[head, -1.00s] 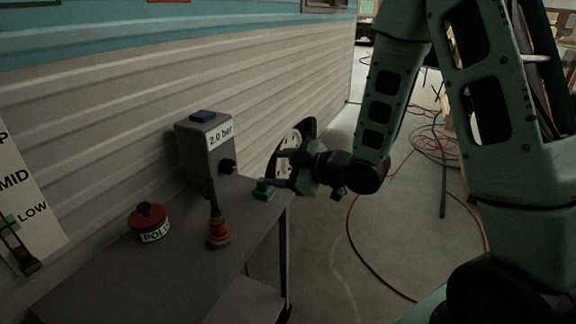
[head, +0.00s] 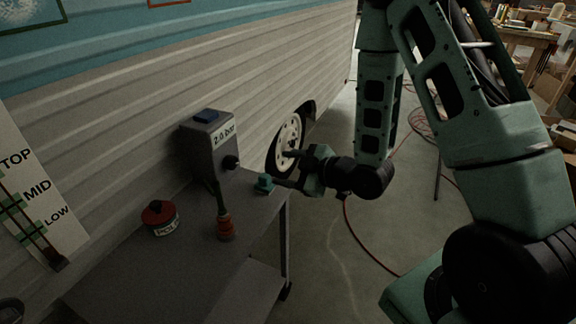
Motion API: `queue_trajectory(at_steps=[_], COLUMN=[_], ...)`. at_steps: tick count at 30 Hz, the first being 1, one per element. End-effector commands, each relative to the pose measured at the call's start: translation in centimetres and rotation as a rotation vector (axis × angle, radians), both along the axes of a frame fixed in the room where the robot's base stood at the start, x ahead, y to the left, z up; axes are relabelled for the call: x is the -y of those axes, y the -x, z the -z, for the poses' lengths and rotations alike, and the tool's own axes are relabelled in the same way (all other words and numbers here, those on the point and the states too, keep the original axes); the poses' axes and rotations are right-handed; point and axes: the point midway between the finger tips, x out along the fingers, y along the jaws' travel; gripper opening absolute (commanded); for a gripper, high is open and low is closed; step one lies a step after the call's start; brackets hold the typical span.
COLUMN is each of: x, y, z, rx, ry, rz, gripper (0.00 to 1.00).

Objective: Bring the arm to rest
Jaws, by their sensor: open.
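My gripper (head: 284,168) is at the end of my green arm, by the right end of the grey cart top (head: 185,275). Its fingers point left and are apart, with nothing visible between them. A small teal-green piece (head: 264,183) sits on the cart's right edge, close to the lower finger; I cannot tell whether they touch. My arm (head: 375,110) bends down from the upper right, with the wrist beside the cart.
The camper wall (head: 150,100) and wheel (head: 288,145) are behind. Red hose (head: 362,245) lies on open floor at right.

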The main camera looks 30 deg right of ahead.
Motion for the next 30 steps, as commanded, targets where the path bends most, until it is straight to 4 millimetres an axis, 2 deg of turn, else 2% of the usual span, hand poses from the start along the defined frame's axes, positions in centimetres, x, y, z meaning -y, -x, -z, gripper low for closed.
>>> queue_trajectory(at_steps=[12,16,20,23,26,30], x=[-0.4,-2.1,-5.0,-7.2,-9.2,-11.6], y=[-0.1,-0.2,0.6,2.2,4.6,9.2], z=[-0.4,-1.8,-4.1,-5.9,-8.0,-11.4], rx=[-0.014,-0.098,-0.259,-0.400,-0.539,-0.732], ry=[0.003,0.027,0.062,0.088,0.111,0.144], rz=[-0.003,-0.007,0.009,0.038,0.075,0.138], gripper=[0.58,0.58,0.58,0.58,0.58,0.58])
